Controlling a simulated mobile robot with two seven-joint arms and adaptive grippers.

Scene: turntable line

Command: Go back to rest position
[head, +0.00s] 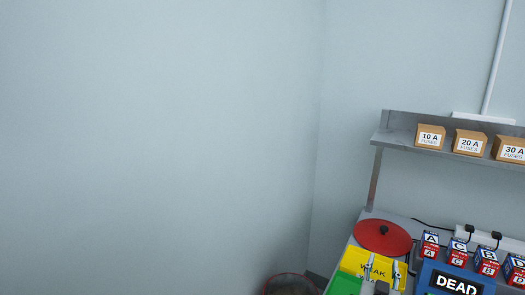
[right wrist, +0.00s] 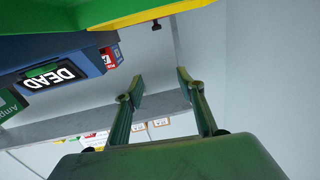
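My right gripper (head: 382,267) shows at the bottom edge of the head view, over the yellow bin marked WEAK (head: 358,261). In the right wrist view its two fingers (right wrist: 160,78) stand apart with nothing between them. The gripper is open and empty. My left gripper is not in view.
A round red disc with a black knob (head: 396,246) lies behind the yellow bin. A green bin (head: 344,284) and a blue DEAD bin (head: 430,280) flank it. Lettered boxes (head: 430,245) stand at right. A shelf (head: 397,140) holds fuse boxes (head: 430,145). Left is bare wall.

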